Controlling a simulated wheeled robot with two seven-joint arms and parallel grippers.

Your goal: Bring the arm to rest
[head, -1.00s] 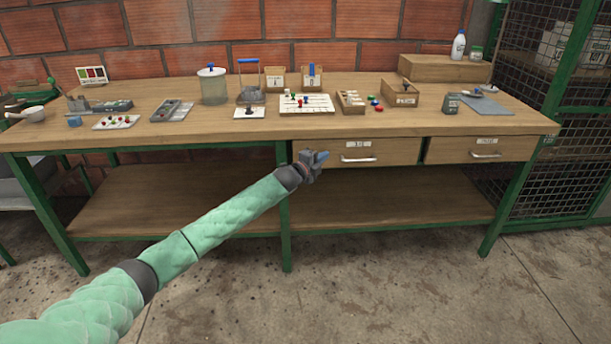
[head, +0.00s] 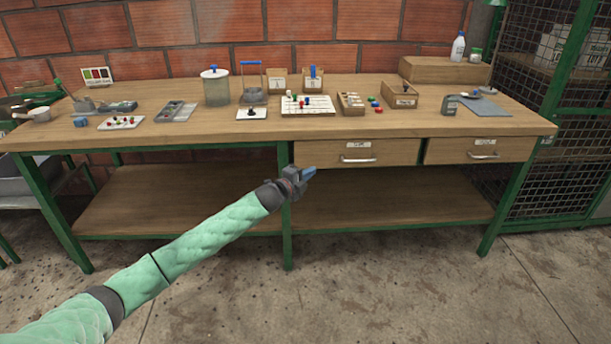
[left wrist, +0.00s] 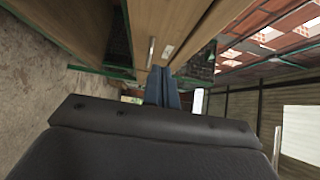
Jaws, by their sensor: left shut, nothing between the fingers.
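My left arm (head: 205,242) in its green padded sleeve reaches in from the lower left in the head view. In the left wrist view the shut blue fingers (left wrist: 162,90) point towards the drawer fronts. My right gripper is in neither view.
The wooden workbench (head: 225,134) has a left drawer (head: 320,152) and a right drawer (head: 460,150), both closed. A lower shelf (head: 390,200) runs beneath. A jar (head: 215,90), small trays and boxes stand on top. A green mesh cage (head: 545,80) stands at the right. The floor in front is clear.

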